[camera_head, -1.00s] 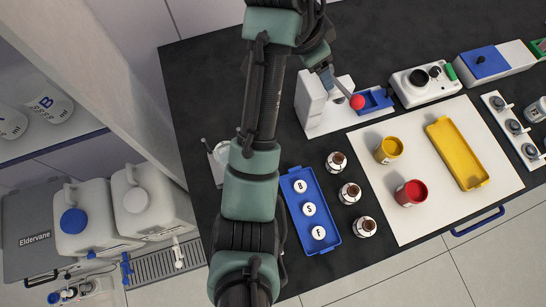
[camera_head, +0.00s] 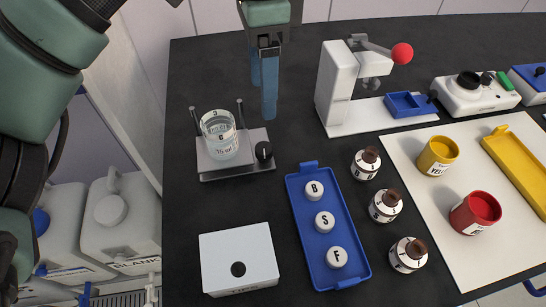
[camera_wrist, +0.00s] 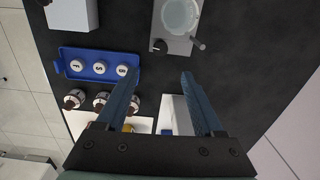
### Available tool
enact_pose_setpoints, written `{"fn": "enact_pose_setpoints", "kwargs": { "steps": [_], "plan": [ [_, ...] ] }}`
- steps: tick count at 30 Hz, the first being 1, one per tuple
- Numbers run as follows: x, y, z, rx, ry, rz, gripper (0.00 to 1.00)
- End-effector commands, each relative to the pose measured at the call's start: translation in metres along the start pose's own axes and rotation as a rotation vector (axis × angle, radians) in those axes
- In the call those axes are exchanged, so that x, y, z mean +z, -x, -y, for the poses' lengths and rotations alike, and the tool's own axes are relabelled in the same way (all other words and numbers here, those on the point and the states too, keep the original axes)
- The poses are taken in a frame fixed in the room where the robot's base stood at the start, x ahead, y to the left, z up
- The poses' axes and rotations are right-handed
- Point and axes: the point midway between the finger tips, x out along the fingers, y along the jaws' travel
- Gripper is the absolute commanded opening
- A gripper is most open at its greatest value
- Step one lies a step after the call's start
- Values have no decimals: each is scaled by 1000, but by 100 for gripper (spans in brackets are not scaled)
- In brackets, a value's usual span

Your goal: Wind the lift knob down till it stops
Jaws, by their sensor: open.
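A low grey stand (camera_head: 236,160) with two upright rods carries a clear glass beaker (camera_head: 220,135) in the head view. A round black knob (camera_head: 264,151), which looks like the lift knob, sits at its front right. My gripper (camera_head: 266,98) points down behind and slightly right of the stand, above the dark bench. It is open, empty and apart from the knob. In the wrist view the fingers (camera_wrist: 159,76) are spread wide, with the knob (camera_wrist: 159,46) beyond them and the beaker (camera_wrist: 180,14) at the top edge.
A white press (camera_head: 338,85) with a red-ball lever stands right of my gripper. A blue tray (camera_head: 308,235) with lettered caps, brown-capped bottles (camera_head: 384,206) and a white box (camera_head: 238,258) lie in front. Dark bench is clear behind the stand.

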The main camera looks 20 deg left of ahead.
Motion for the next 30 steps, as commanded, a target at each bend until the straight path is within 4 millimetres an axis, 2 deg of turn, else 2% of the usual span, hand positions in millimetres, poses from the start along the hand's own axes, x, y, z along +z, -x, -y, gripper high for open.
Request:
{"fn": "enact_pose_setpoints", "kwargs": {
  "steps": [5, 12, 18, 24, 30],
  "plan": [
    [0, -24, -1, 4, -2, -1, 69],
    [0, -73, -1, 2, -2, 0, 69],
    [0, -108, -1, 1, -2, 0, 69],
    [-1, -124, 0, -1, -3, -2, 69],
    [-1, -127, 0, -1, -4, -2, 69]
  ]
}}
